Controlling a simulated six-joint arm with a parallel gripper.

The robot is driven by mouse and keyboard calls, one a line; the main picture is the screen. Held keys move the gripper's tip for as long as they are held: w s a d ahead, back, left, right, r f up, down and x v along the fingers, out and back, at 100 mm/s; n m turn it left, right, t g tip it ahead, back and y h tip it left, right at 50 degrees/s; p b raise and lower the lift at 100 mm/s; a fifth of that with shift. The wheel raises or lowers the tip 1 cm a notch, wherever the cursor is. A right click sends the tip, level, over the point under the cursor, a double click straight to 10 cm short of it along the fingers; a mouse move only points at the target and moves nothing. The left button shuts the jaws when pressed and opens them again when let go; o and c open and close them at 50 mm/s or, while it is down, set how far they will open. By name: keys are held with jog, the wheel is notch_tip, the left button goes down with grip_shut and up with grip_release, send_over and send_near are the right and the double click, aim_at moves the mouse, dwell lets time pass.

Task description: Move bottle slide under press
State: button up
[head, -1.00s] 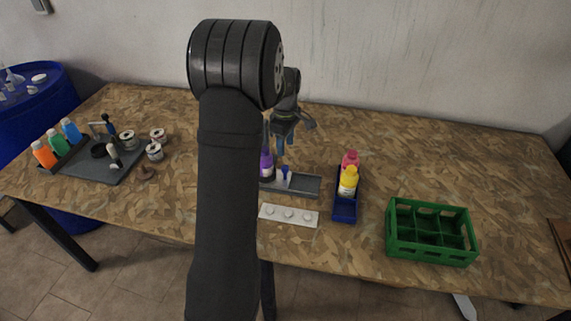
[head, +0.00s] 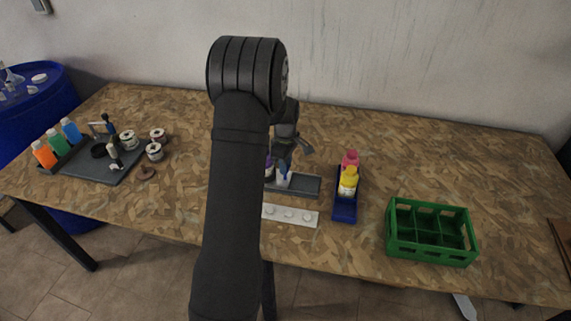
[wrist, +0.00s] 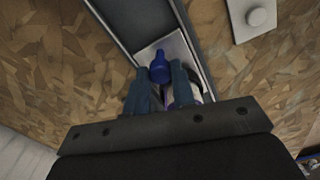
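The bottle slide is a pale plate (wrist: 172,45) with a blue knob (wrist: 159,66), lying in a dark grey channel (head: 307,186). A purple bottle (head: 269,168) stands by the knob, mostly hidden by my arm; purple and white parts of it show behind the right finger in the wrist view (wrist: 194,91). My gripper (wrist: 160,72) is low over the slide, its two blue-grey fingers apart on either side of the knob. I cannot tell whether they touch it. I cannot make out the press; my arm covers the channel's left end.
A white strip with several round knobs (head: 289,215) lies in front of the channel. A blue tray (head: 344,211) with yellow and pink bottles and a green crate (head: 428,256) stand right. A grey board (head: 92,170) with bottles and tins is left. The back right is clear.

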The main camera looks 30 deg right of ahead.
grip_shut()
jog(key=shift+w+a, duration=1.5)
jog(key=o, duration=0.6)
grip_release()
notch_tip(320, 180, up, 18)
jog(key=shift+f, duration=0.25)
jog(key=shift+f, duration=0.1)
